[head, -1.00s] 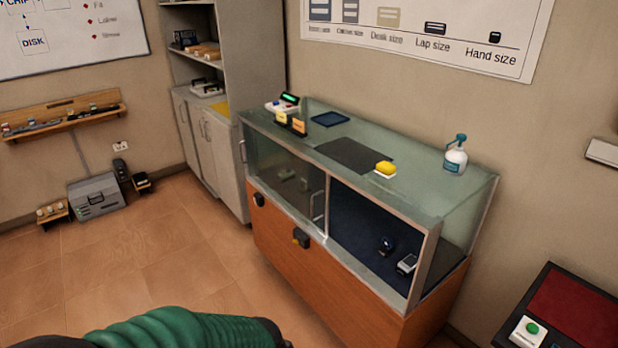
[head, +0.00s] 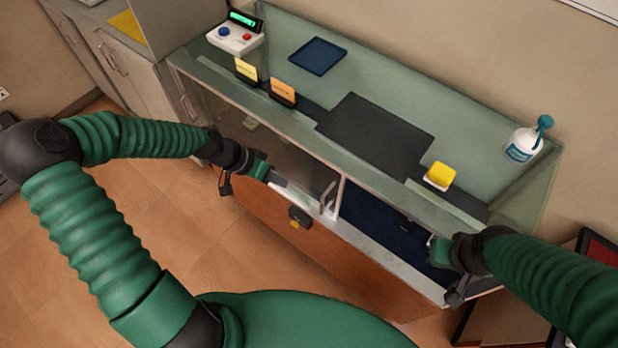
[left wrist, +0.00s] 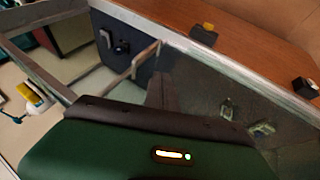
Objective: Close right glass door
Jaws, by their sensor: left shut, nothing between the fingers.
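The display case has a glass front. The glass door (head: 275,150) with a vertical metal handle (head: 328,196) covers the left half of the front. The right half is open, showing the dark blue interior (head: 375,222). My left gripper (head: 302,197) is shut and empty, close to the left of the handle; whether it touches is unclear. In the left wrist view the handle (left wrist: 147,57) stands beyond my green gripper body, between the open part and the glass (left wrist: 195,85). My right gripper (head: 436,248) is at the open right half; its fingers are too small to tell.
A black lock (head: 299,216) sits on the wooden front. Floor is clear at left.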

